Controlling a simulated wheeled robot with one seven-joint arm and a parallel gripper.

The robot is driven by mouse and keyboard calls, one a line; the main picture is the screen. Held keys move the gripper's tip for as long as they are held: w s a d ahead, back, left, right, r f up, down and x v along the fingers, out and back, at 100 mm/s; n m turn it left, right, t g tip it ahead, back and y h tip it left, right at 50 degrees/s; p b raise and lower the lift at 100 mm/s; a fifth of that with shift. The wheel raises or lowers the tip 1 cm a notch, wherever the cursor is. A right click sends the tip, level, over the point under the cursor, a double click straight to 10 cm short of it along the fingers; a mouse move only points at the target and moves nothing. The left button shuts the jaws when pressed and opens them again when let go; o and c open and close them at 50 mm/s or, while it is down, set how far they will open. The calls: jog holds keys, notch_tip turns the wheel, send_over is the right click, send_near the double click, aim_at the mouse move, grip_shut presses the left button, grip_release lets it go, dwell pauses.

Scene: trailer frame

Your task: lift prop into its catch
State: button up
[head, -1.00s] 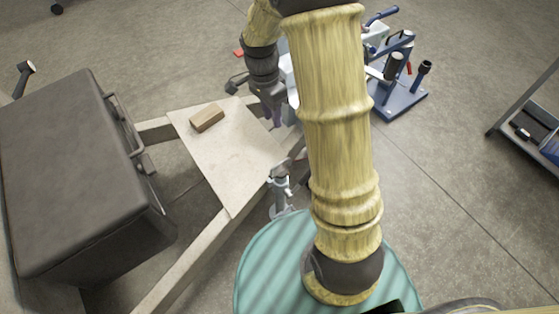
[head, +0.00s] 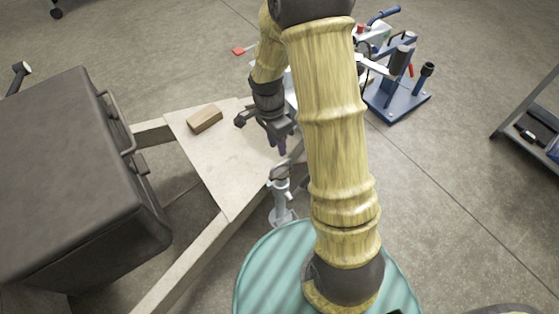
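A grey metal post with a round foot, which looks like the prop (head: 281,200), stands upright on the floor beside the right beam of the trailer frame (head: 190,256). A dark collar or clamp shows near its top; I cannot make out a separate catch. My gripper (head: 282,147) points down above the right edge of the pale plate on the frame, a little above and beyond the prop's top in the picture. It appears apart from the prop. Its fingertips are small and dark, partly beside my own arm, so their opening is unclear.
A wooden block (head: 204,119) lies on the pale plate (head: 222,165). A large dark box (head: 75,180) with handles sits on the left. A blue-based device (head: 397,100) stands at the back right, and a shelf unit (head: 530,125) at the right edge. Floor between them is clear.

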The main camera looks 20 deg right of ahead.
aim_at(281, 163)
jog(key=f, duration=0.2)
jog(key=f+b, duration=0.1)
jog(key=f, duration=0.1)
jog(key=s+f+b, duration=0.1)
jog(key=f, duration=0.1)
jog(key=shift+d, duration=0.15)
jog(key=shift+s, duration=0.1)
grip_shut()
